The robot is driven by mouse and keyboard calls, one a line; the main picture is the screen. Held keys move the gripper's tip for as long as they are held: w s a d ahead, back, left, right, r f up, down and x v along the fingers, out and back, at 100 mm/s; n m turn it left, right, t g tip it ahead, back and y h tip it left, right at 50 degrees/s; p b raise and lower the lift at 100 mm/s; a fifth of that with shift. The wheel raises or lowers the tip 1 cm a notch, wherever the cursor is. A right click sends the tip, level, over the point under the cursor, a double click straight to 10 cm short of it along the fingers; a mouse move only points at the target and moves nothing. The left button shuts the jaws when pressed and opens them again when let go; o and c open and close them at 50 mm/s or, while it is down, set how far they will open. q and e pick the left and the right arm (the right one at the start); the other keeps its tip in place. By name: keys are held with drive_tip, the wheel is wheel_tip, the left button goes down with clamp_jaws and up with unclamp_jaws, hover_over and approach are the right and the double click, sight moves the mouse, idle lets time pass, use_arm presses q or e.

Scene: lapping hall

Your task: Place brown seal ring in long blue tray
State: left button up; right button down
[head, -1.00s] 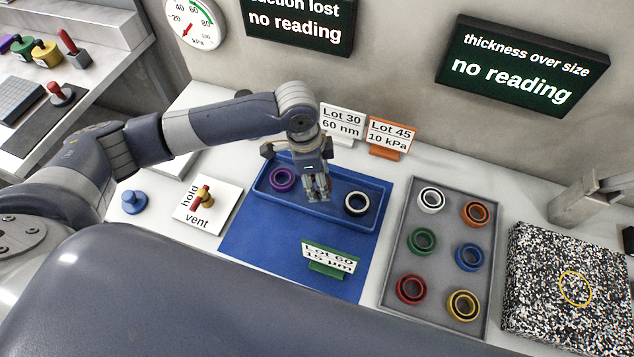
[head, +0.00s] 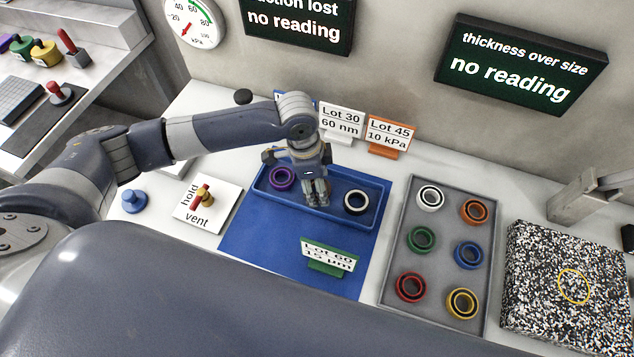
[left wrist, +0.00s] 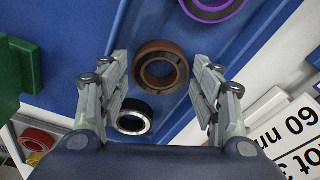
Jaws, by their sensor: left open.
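The long blue tray (head: 336,216) lies on a blue mat, with a purple ring (head: 282,178) toward its left end and a black ring (head: 356,202) toward its right end. My left gripper (head: 316,199) is over the middle of the tray, pointing down between those rings. In the left wrist view its two fingers (left wrist: 161,78) are spread apart. The brown seal ring (left wrist: 160,84) shows between them, with a gap to each finger. The tray floor is behind the ring; I cannot tell whether the ring touches it. The gripper hides the brown ring in the head view.
A green-based Lot 60 sign (head: 328,268) stands on the blue mat (head: 262,238) in front of the tray. A grey tray (head: 442,258) with several coloured rings is at right. Lot 30 (head: 342,122) and Lot 45 (head: 390,136) signs stand behind.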

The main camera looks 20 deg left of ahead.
use_arm(q)
wheel_tip(320, 180, up, 12)
drive_tip(key=a+b, duration=0.1)
drive_tip(key=shift+s+a+f, duration=0.15)
drive_tip(key=shift+s+a, duration=0.15)
idle(0.3)
